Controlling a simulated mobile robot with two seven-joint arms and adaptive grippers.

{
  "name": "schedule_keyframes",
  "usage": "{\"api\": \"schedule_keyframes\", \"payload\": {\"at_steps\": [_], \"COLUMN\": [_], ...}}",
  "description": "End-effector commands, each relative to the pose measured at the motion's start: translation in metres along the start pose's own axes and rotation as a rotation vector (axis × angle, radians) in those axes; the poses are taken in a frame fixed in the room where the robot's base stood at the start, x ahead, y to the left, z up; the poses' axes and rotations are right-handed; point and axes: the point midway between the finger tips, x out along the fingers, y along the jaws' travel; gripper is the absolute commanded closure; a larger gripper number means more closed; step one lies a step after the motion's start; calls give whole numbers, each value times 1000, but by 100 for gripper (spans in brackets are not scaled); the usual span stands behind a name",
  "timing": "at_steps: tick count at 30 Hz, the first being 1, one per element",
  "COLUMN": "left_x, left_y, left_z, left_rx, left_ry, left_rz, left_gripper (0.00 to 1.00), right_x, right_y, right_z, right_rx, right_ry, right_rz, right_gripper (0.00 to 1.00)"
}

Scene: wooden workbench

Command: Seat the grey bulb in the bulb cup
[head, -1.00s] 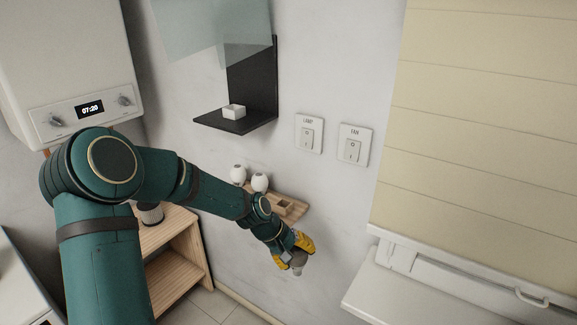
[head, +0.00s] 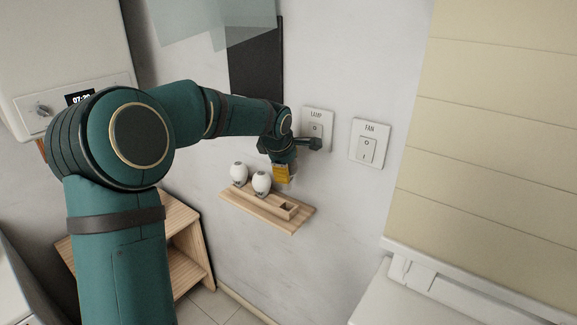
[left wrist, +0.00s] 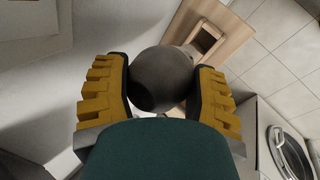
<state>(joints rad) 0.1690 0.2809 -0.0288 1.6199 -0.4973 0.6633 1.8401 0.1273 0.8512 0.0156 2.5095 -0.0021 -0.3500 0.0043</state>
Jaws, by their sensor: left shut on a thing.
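The grey bulb (left wrist: 165,75) sits between the two yellow fingers of my left gripper (left wrist: 163,92) in the left wrist view, and the gripper is shut on it. In the head view my left gripper (head: 283,174) hangs with its fingers down, in front of the wall and above the wooden shelf, apart from it. The bulb is mostly hidden by the fingers there. A square wooden cup with an open hollow (head: 289,208) is at the right part of the shelf. It also shows beyond the bulb in the left wrist view (left wrist: 209,39). My right gripper is not in view.
Two white bulbs (head: 261,182) stand on the left part of the wooden shelf (head: 266,217). A lamp switch (head: 317,126) is close to my left wrist, with a fan switch (head: 367,144) to its right.

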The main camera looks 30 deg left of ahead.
Motion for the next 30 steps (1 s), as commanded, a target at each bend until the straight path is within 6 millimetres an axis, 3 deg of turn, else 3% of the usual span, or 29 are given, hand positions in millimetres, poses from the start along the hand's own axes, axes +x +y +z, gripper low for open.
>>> {"api": "schedule_keyframes", "payload": {"at_steps": [30], "left_x": [57], "left_y": [-35], "left_z": [0], "left_rx": [2], "left_ry": [-2], "left_rz": [-2], "left_gripper": [75], "right_x": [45], "right_y": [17], "right_z": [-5], "right_rx": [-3], "right_ry": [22], "right_rz": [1], "right_gripper": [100]}}
